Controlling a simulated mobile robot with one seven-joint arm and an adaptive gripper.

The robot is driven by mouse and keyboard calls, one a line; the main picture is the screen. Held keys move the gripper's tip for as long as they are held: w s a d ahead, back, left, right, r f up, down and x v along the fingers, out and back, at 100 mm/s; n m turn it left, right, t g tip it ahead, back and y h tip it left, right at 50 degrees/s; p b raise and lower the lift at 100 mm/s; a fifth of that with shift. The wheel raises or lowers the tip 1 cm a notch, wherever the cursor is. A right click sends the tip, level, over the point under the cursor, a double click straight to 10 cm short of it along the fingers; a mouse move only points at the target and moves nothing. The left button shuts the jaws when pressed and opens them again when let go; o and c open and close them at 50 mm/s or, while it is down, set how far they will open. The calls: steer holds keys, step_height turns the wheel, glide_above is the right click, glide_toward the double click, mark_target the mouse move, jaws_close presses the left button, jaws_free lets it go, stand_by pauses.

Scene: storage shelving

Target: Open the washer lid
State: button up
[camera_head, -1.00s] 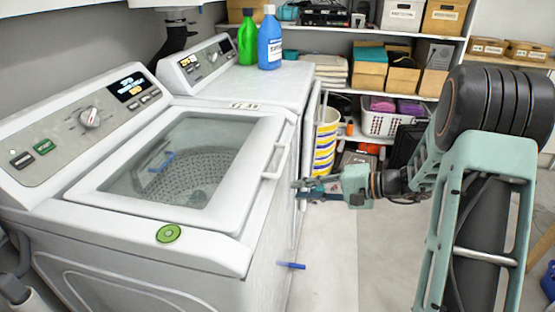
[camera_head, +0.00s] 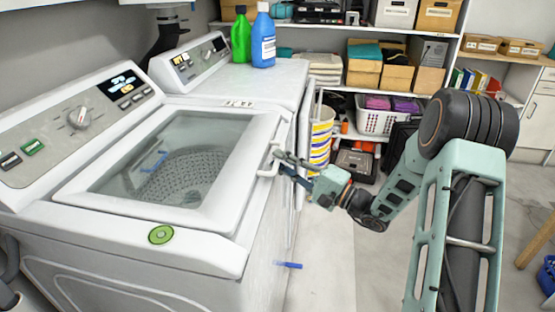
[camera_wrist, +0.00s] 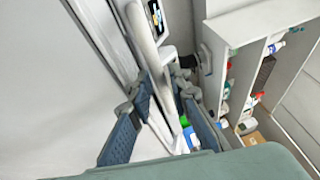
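The white top-loading washer (camera_head: 130,285) stands at the left in the head view. Its lid (camera_head: 113,205) is down, with a glass pane that shows the drum inside. The lid's white bar handle (camera_head: 275,145) is on the right edge. My gripper (camera_head: 280,160) is at this handle, reaching in from the right. In the wrist view the handle (camera_wrist: 148,45) runs between the two blue-grey fingers of my gripper (camera_wrist: 160,92). The fingers are apart, one on each side. I cannot tell whether either finger touches the handle.
A second white machine (camera_head: 225,90) stands behind, with a green bottle (camera_head: 241,38) and a blue bottle (camera_head: 263,40) on top. A striped bucket (camera_head: 320,140) and shelves with boxes (camera_head: 365,75) stand beyond. A blue item (camera_head: 288,265) shows beside the washer. The floor at right is partly clear.

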steer(key=shift+x, duration=0.8)
steer(key=shift+c, duration=0.7)
jaws_close()
